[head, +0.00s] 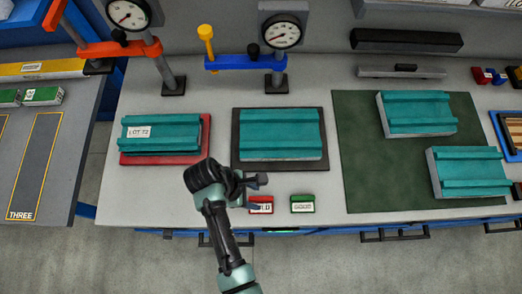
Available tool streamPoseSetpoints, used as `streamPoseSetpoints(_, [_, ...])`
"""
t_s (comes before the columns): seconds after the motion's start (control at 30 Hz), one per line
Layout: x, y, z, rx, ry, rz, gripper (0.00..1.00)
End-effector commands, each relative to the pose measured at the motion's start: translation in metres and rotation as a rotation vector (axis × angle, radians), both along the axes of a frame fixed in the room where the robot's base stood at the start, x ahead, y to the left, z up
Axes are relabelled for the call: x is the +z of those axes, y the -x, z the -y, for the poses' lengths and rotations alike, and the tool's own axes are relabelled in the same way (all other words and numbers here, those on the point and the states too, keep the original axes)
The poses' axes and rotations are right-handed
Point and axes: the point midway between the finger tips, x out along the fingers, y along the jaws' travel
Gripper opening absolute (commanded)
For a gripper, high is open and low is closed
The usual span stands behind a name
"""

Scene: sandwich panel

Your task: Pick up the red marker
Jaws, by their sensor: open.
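The red marker (266,209) is a small block with a white label on its front, partly read as "LD". It stands near the front edge of the grey bench. My gripper (256,192) is just left of and above it in the picture, with its dark fingers apart. One finger overlaps the marker's left side in the picture and hides part of its label. I cannot tell whether the finger touches it. Nothing shows between the fingers.
A green marker (302,208) labelled "GOOD" stands close to the right of the red one. A teal panel on a black plate (237,168) lies behind. Another teal panel (160,133) labelled "LOT 72" rests on a red plate. Gauge stands (280,70) rise at the back.

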Motion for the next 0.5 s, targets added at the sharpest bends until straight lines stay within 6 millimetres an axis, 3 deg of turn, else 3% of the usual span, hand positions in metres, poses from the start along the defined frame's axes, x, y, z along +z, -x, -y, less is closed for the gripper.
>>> streamPoseSetpoints(0.23, [-0.029,-0.001,0.012,-0.001,0.001,-0.002,0.53])
streamPoseSetpoints(0.5, [-0.037,-0.002,0.015,-0.001,0.000,0.001,0.53])
